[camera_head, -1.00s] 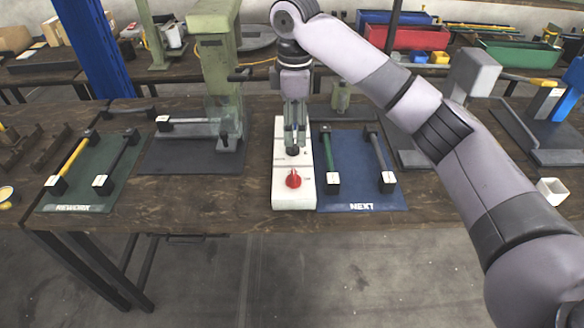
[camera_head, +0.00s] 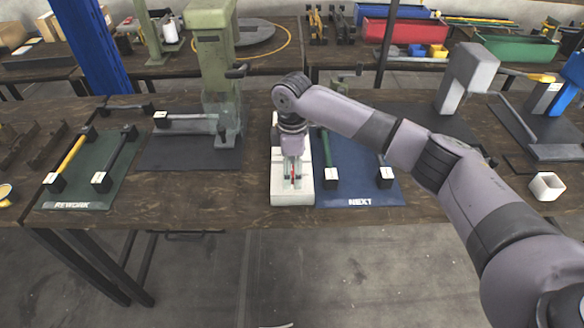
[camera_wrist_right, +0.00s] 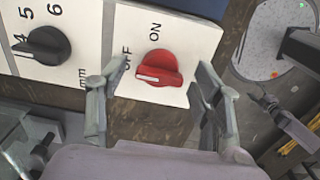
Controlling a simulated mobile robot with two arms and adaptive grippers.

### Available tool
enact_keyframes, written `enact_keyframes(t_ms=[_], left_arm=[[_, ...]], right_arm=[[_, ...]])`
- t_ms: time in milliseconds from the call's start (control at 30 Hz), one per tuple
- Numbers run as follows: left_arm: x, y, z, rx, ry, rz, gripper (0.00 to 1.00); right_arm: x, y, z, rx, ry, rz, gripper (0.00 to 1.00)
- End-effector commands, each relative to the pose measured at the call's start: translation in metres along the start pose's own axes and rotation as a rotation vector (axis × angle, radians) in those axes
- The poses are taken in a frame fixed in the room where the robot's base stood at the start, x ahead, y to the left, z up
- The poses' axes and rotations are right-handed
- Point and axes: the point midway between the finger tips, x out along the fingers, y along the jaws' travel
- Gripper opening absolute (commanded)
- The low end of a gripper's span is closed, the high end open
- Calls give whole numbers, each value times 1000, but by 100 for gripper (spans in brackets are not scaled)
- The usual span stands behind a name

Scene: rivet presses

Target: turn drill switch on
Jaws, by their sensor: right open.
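The white control box (camera_head: 277,190) stands on the table. Its red switch knob (camera_wrist_right: 158,68) has a white mark pointing left, nearer the OFF label than the ON label above it. My right gripper (camera_wrist_right: 158,85) is open, with one finger on each side of the knob; whether either finger touches it I cannot tell. In the head view the right gripper (camera_head: 292,178) points down over the box and mostly hides the knob. A black dial (camera_wrist_right: 42,45) with numbers sits farther left on the panel in the wrist view. My left gripper is not in view.
The blue NEXT mat (camera_head: 350,170), holding bars with black end blocks, lies just right of the box. A dark mat (camera_head: 190,160) and green press (camera_head: 215,70) stand left, with the green REWORK mat (camera_head: 75,190) beyond.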

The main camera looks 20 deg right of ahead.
Motion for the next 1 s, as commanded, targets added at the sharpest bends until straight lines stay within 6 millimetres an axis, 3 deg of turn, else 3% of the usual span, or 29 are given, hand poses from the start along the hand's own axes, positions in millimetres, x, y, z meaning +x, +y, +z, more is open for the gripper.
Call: enact_keyframes(t_ms=[167,867,1000], left_arm=[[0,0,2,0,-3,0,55],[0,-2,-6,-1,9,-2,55],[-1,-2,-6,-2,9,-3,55]], right_arm=[[0,0,0,0,0,0,59],[0,0,0,-1,0,0,13],[-1,0,0,3,0,-1,12]])
